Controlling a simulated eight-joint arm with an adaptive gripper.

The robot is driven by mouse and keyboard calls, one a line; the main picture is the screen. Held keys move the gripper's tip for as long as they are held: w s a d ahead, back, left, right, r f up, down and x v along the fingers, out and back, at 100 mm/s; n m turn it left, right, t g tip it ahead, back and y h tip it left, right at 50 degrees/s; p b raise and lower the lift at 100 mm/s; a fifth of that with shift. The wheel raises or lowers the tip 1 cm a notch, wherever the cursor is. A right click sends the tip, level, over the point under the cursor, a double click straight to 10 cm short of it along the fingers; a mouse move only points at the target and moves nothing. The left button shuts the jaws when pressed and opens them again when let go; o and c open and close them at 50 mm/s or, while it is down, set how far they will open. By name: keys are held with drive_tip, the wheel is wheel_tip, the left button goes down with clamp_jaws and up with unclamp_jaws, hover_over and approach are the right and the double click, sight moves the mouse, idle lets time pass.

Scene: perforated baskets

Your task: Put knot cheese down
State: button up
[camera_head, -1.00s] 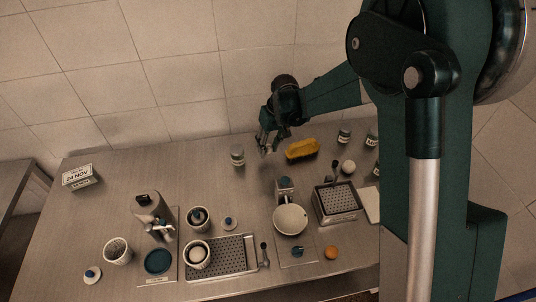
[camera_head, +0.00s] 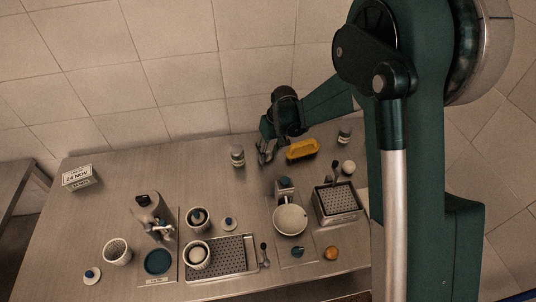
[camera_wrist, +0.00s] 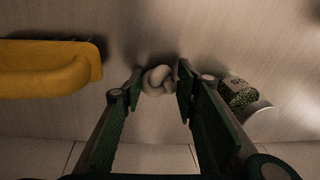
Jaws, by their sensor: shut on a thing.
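The knot cheese (camera_wrist: 158,82) is a small pale knotted lump seen in the wrist view. My gripper (camera_wrist: 159,78) has its fingertips on either side of it and is shut on it. In the head view my gripper (camera_head: 265,153) points down at the back of the table, between a jar and a yellow object. The cheese cannot be made out clearly in that view. The steel table surface (camera_wrist: 240,40) shows behind the cheese, with a dark shadow close to it. I cannot tell whether the cheese touches the table.
A yellow handled object (camera_head: 302,149) lies right of my gripper, and a labelled jar (camera_head: 238,156) stands to its left. A perforated basket (camera_head: 338,203), a round pan (camera_head: 290,219) and a perforated tray (camera_head: 222,257) stand nearer the front. The table's back left is fairly clear.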

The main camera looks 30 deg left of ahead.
drive_tip(key=shift+f, duration=0.2)
drive_tip(key=o, duration=0.9)
drive_tip(key=shift+r, duration=0.15)
drive_tip(key=r, duration=0.4)
drive_tip(key=d+r, duration=0.1)
drive_tip(key=r, duration=0.3)
drive_tip(key=w+d+r, duration=0.1)
drive_tip(key=r, duration=0.3)
idle(0.6)
